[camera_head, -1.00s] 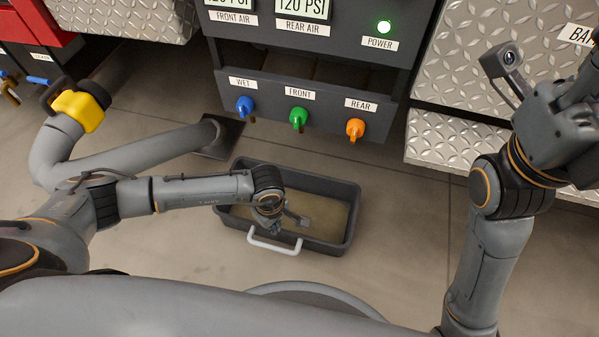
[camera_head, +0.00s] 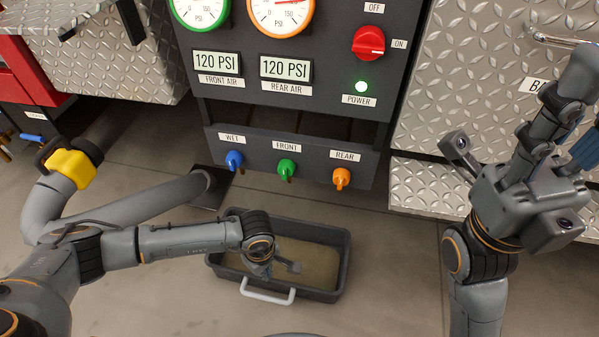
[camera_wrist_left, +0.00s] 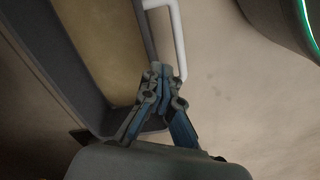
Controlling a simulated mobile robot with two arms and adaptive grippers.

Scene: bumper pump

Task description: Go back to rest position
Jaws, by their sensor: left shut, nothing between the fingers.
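My left gripper (camera_head: 258,268) hangs over the dark grey tray (camera_head: 345,265) on the floor, pointing down, with its fingers mostly hidden in the head view. In the left wrist view its two fingers (camera_wrist_left: 160,72) meet at the tips with nothing between them, in front of the tray's white handle (camera_wrist_left: 181,40). My right gripper (camera_head: 560,130) is raised at the right, fingers pointing up. One finger is partly cut off by the picture edge, so its opening is unclear.
The control panel (camera_head: 315,100) stands behind the tray, with blue (camera_head: 234,160), green (camera_head: 287,168) and orange (camera_head: 341,178) knobs. A diamond-plate step (camera_head: 425,190) lies behind my right arm. Floor (camera_head: 400,270) is clear right of the tray.

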